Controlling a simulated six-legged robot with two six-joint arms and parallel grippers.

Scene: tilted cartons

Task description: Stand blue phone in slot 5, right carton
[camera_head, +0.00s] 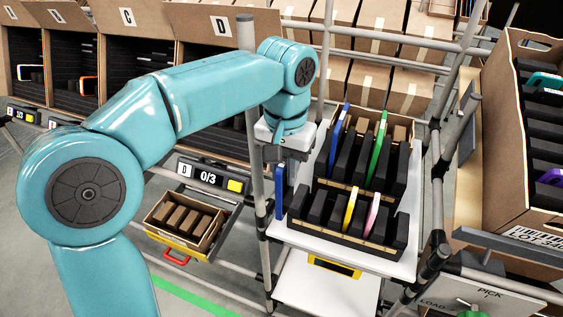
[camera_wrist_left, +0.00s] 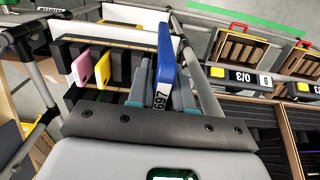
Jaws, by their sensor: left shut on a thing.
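My left gripper (camera_head: 285,160) is shut on a blue phone (camera_head: 281,192), which hangs upright at the left edge of the white shelf. In the left wrist view the phone (camera_wrist_left: 165,58) is between the two grey fingers (camera_wrist_left: 160,95), with a white number label near its lower end. The carton marked D (camera_head: 215,50) is at the upper left, partly hidden behind my left arm; its slots cannot be counted. At the far right, a carton (camera_head: 535,217) has black slotted foam with a teal phone and a purple phone. My right gripper is out of view.
Black slotted racks on the white shelf (camera_head: 390,262) hold another blue phone (camera_head: 338,137), a green (camera_head: 377,146), a yellow (camera_head: 350,209) and a pink phone (camera_head: 372,214). A grey post (camera_head: 258,190) stands close left of the held phone. A small yellow-fronted bin (camera_head: 165,237) is lower left.

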